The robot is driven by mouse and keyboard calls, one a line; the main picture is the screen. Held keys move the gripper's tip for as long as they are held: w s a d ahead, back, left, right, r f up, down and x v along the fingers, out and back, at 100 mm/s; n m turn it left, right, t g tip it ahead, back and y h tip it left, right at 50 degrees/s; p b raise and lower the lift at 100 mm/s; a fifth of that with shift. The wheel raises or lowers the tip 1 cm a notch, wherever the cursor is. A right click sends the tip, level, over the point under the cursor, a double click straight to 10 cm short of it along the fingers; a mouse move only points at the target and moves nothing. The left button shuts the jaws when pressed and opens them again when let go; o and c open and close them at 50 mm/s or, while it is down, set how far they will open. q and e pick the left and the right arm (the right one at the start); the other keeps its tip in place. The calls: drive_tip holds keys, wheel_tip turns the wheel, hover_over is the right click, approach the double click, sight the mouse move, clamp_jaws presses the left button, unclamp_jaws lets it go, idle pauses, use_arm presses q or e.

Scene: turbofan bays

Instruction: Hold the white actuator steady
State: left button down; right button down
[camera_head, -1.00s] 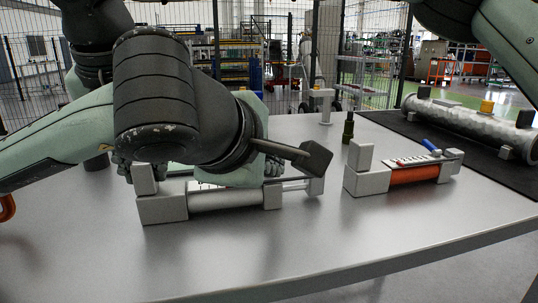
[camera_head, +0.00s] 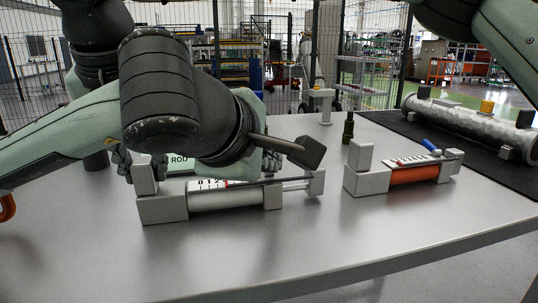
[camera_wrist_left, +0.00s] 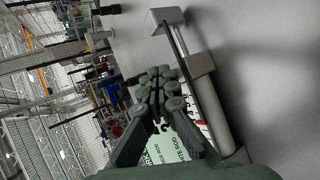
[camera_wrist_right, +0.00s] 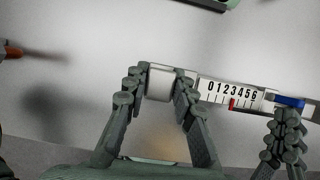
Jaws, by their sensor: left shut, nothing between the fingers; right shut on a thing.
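The white actuator (camera_head: 228,200) lies on the grey table, with a number scale and red mark along its top. It also shows in the left wrist view (camera_wrist_left: 208,105) and in the right wrist view (camera_wrist_right: 230,94). My right gripper (camera_head: 128,166) is shut on the actuator's upright end block (camera_wrist_right: 160,82). My left gripper (camera_head: 270,162) is shut and empty behind the actuator's rod end; its fingertips are together in the left wrist view (camera_wrist_left: 158,82). A blue piece (camera_wrist_right: 290,101) lies close to the left gripper in the right wrist view. My left forearm hides part of the actuator.
An orange actuator (camera_head: 414,175) with a blue piece lies to the right. A green sign reading ROD (camera_head: 180,161) stands behind the white actuator. A dark bottle (camera_head: 348,127) stands at the back. A silver cylinder (camera_head: 468,115) lies on a black mat. The table front is clear.

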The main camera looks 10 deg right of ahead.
sight(265, 176)
use_arm(q)
drive_tip(key=shift+w, duration=1.7)
idle(1.1)
drive_tip(key=shift+s, duration=0.1)
drive_tip(key=shift+s, duration=2.3)
drive_tip(key=shift+s, duration=2.5)
use_arm(e)
drive_tip(key=c, duration=1.2)
unclamp_jaws()
drive_tip(key=shift+r, duration=0.1)
